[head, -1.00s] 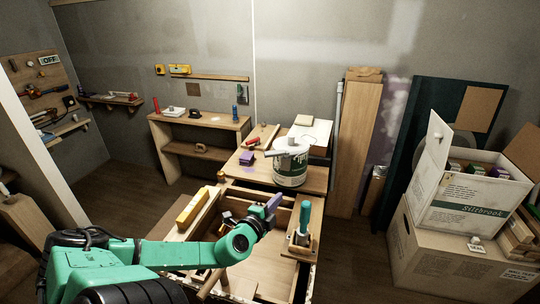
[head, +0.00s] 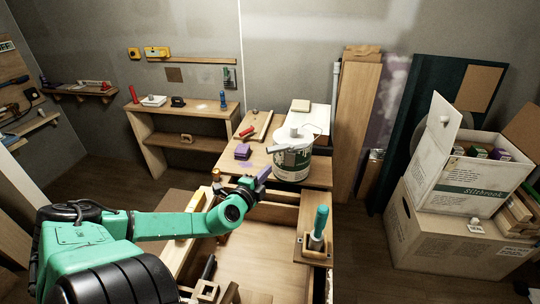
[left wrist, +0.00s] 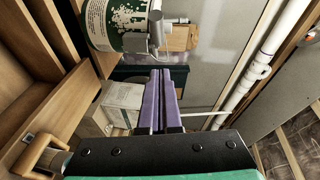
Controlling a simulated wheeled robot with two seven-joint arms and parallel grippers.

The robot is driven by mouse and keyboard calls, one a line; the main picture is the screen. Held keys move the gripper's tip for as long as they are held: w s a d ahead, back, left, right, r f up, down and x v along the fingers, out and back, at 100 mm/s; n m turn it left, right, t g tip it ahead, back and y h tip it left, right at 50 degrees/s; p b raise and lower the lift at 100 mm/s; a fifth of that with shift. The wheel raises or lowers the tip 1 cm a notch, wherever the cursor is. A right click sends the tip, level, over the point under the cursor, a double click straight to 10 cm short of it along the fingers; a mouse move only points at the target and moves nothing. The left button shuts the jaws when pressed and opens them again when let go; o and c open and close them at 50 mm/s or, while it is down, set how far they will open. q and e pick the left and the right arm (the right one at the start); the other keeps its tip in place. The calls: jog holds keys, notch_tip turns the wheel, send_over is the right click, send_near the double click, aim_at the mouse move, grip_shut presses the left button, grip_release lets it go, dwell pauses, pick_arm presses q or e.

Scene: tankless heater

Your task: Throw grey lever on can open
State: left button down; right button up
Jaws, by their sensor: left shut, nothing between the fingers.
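The can (head: 292,167) is white and green and stands on the wooden bench behind the open drawer. Its grey lever (head: 282,149) sits near the top, on the side toward the left. In the left wrist view, the can (left wrist: 115,25) is at the top left, tilted by the camera angle, with the grey lever (left wrist: 140,43) on its side facing the fingers. My left gripper (head: 264,173) has purple fingers pressed together and empty, in front of and left of the can, apart from the lever. The fingers also show in the left wrist view (left wrist: 161,72). My right gripper is not in view.
A purple block (head: 242,152) and a red-handled tool (head: 247,131) lie left of the can. A teal-handled tool (head: 319,226) stands in a wooden holder at the drawer's right. Cardboard boxes (head: 440,235) fill the right side.

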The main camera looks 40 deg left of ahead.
aim_at(266, 149)
pick_arm(q)
jog(key=x, duration=0.3)
jog(key=a+x, duration=0.1)
jog(key=x, duration=0.3)
jog(key=a+b+x, duration=0.1)
jog(key=x, duration=0.3)
jog(key=shift+s+a+f, duration=0.2)
jog(key=shift+s, duration=0.15)
jog(key=shift+w+a+f, duration=0.1)
jog(key=shift+a+f, duration=0.05)
jog(key=shift+a, duration=0.2)
jog(key=shift+d, duration=0.1)
jog(key=a+b, duration=0.1)
jog(key=b, duration=0.1)
jog(key=a+b, duration=0.2)
jog(key=b, duration=0.1)
jog(key=shift+w+a+f, duration=0.2)
jog(key=shift+w+a, duration=0.05)
jog(key=shift+w, duration=0.15)
jog(key=shift+a+r, duration=0.15)
jog(key=shift+r, duration=0.35)
